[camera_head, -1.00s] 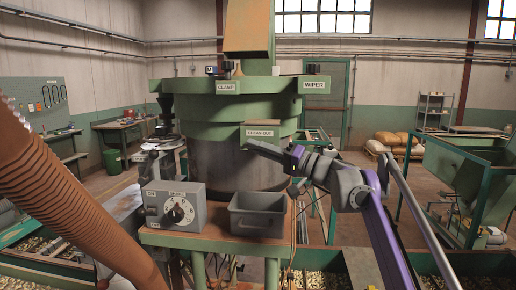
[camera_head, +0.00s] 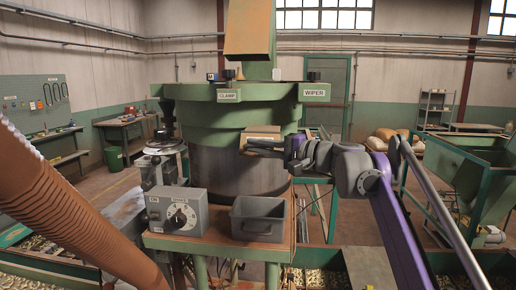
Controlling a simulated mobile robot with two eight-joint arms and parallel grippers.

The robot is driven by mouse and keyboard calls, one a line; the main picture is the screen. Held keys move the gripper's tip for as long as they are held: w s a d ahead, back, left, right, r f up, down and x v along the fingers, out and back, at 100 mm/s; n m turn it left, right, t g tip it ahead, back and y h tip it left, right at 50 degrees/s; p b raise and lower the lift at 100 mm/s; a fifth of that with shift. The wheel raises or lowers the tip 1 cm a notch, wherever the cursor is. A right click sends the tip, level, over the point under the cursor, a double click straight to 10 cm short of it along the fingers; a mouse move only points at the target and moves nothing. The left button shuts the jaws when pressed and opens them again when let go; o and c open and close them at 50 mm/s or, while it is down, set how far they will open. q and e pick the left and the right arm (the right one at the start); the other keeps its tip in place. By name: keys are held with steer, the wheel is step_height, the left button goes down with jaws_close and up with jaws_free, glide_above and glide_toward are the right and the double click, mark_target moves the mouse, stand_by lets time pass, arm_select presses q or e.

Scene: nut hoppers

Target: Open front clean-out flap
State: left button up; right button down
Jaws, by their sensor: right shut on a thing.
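The clean-out flap (camera_head: 263,131) is on the front of the green round machine (camera_head: 200,120), at its lower green band. A tan face of it shows, and its label cannot be read. My right gripper (camera_head: 256,147) comes in from the right at the flap's lower front edge. It is shut on the flap, though the contact is partly hidden by the fingers. My left gripper is not in view.
Below the flap, a grey open bin (camera_head: 258,228) stands on the brown table (camera_head: 215,243). A grey control box (camera_head: 176,211) with a dial stands left of it. A ribbed brown hose (camera_head: 70,215) crosses the left foreground.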

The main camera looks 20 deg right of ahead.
steer(key=shift+r, duration=0.1)
stand_by(0.4)
steer(key=c, duration=0.9)
jaws_free()
steer(key=b+v, duration=0.1)
steer(key=v, duration=0.9)
steer(key=shift+s+d, duration=0.25)
steer(key=shift+d, duration=0.05)
